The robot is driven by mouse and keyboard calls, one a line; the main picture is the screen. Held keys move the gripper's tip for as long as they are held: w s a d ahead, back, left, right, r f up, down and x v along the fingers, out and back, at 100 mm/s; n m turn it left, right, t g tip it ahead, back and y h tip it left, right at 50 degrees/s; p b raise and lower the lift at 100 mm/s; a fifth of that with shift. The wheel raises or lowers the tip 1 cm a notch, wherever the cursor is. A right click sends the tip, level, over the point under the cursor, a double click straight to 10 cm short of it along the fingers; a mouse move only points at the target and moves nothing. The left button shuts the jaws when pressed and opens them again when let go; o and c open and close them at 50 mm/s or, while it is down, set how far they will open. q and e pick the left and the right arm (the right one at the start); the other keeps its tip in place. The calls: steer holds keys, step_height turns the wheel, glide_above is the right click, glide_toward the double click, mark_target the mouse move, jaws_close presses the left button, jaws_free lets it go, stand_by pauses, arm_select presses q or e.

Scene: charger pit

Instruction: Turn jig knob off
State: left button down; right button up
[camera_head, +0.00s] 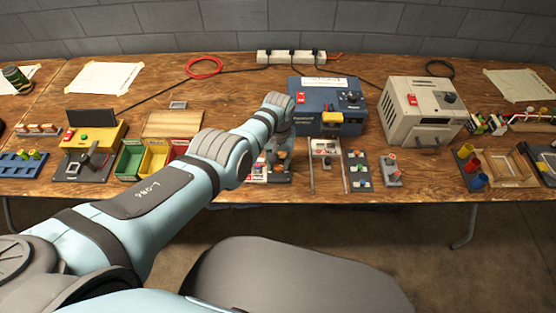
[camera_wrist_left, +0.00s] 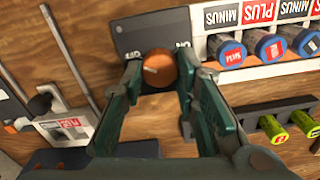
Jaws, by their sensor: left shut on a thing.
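The jig knob (camera_wrist_left: 159,66) is a round orange knob on a dark grey panel (camera_wrist_left: 130,38) in the left wrist view. Upside-down lettering stands on the panel on both sides of the knob, reading ON at the right and seemingly OFF at the left. A pale mark shows on the left part of the knob's face. My left gripper (camera_wrist_left: 158,76) is shut on the knob, with one green finger on each side of it. In the head view my left arm reaches over the bench and hides most of the jig. My right gripper is not in view.
In the left wrist view, several blue-capped cells (camera_wrist_left: 268,47) sit beside MINUS and PLUS labels at the right, near yellow-green ones (camera_wrist_left: 272,128). In the head view a blue machine (camera_head: 325,108) and a beige machine (camera_head: 420,112) stand behind. Coloured bins (camera_head: 130,160) are at the left.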

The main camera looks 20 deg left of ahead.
mark_target(278, 164)
arm_select(q)
steer(key=shift+s, duration=0.1)
steer(key=c, duration=1.2)
jaws_free()
steer(key=shift+c, duration=0.2)
steer(key=shift+r, duration=0.35)
step_height(278, 164, up, 11)
steer(key=shift+r, duration=0.2)
